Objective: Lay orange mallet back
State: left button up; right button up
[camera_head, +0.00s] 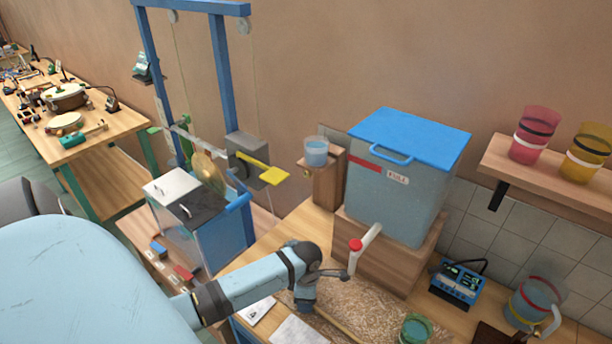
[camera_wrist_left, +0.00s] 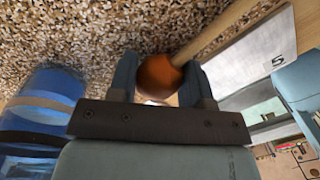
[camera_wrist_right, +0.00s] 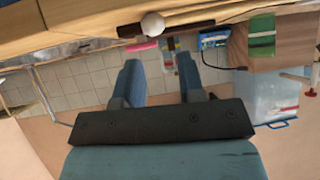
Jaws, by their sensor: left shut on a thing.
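The orange mallet has a round orange-brown head (camera_wrist_left: 160,76) and a pale wooden handle (camera_wrist_left: 212,38). My left gripper (camera_head: 306,304) is shut on the head, with one finger on each side of it. In the left wrist view, the handle runs up and right from the head, over the speckled mat (camera_wrist_left: 120,25) and beside a grey plate marked 5 (camera_wrist_left: 262,50). In the head view, the handle shows as a pale stick by the gripper, and the head is hidden. My right gripper (camera_wrist_right: 158,62) is open and empty, seen only in the right wrist view.
A clear tank with a blue lid (camera_head: 410,135) and a red-tipped spout (camera_head: 362,250) stands close behind my left gripper. A green cup (camera_head: 415,328) stands on the mat to the right. A blue device (camera_head: 456,283) and a clear jug (camera_head: 530,303) stand farther right.

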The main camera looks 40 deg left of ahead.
pick_arm(q)
jog(key=o, duration=1)
jog(key=shift+f, duration=0.1)
jog(key=r, duration=0.7)
jog(key=shift+w+a+r+b, duration=0.25)
jog(key=shift+w+r+b, duration=0.05)
jog(key=shift+r, duration=0.1)
